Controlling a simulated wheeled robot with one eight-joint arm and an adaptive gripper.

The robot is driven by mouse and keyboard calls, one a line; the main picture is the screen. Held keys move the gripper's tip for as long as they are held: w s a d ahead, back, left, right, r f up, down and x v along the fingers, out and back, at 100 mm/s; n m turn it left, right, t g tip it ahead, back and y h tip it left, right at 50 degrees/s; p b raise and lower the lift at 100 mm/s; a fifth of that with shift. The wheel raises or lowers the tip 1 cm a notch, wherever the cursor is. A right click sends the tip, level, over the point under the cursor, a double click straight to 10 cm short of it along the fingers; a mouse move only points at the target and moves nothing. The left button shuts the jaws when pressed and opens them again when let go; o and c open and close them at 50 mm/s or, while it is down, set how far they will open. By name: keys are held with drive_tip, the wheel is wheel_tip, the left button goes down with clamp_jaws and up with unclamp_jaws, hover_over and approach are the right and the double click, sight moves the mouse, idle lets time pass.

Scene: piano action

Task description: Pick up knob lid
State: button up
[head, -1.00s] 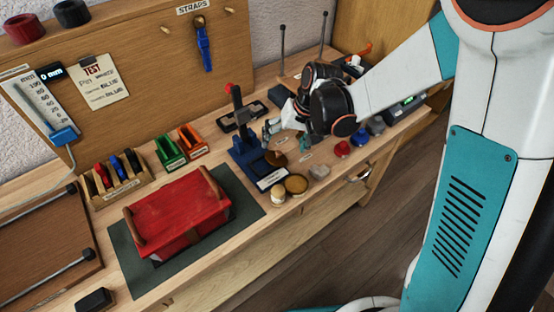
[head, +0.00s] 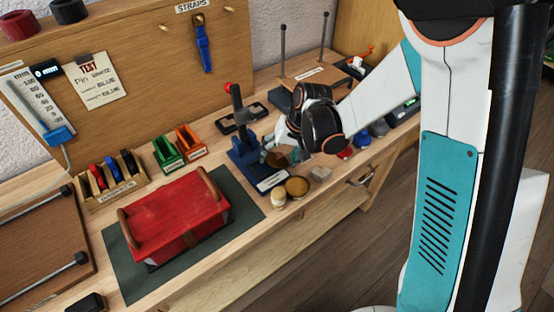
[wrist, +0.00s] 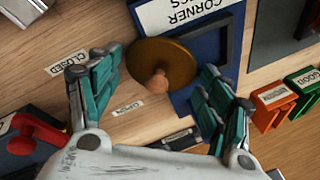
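The knob lid (wrist: 152,57) is a brown round disc with a small wooden knob (wrist: 158,82) in the wrist view. It lies at the edge of the blue-based fixture, partly over a corner of it. My gripper (wrist: 160,72) is open, with one teal-padded finger on each side of the lid and the knob between them. I cannot see either finger touching it. In the head view the lid (head: 277,158) is a brown patch just below my gripper, partly hidden by it.
The blue fixture (head: 246,158) with its upright post stands beside the lid. A tan jar (head: 297,186) and a small white jar (head: 278,198) are in front. A red box (head: 178,220) sits on a dark mat to the left. Green (wrist: 299,86) and orange (wrist: 274,103) holders stand nearby.

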drive_tip(key=shift+c, duration=1.3)
drive_tip(key=shift+r, duration=0.15)
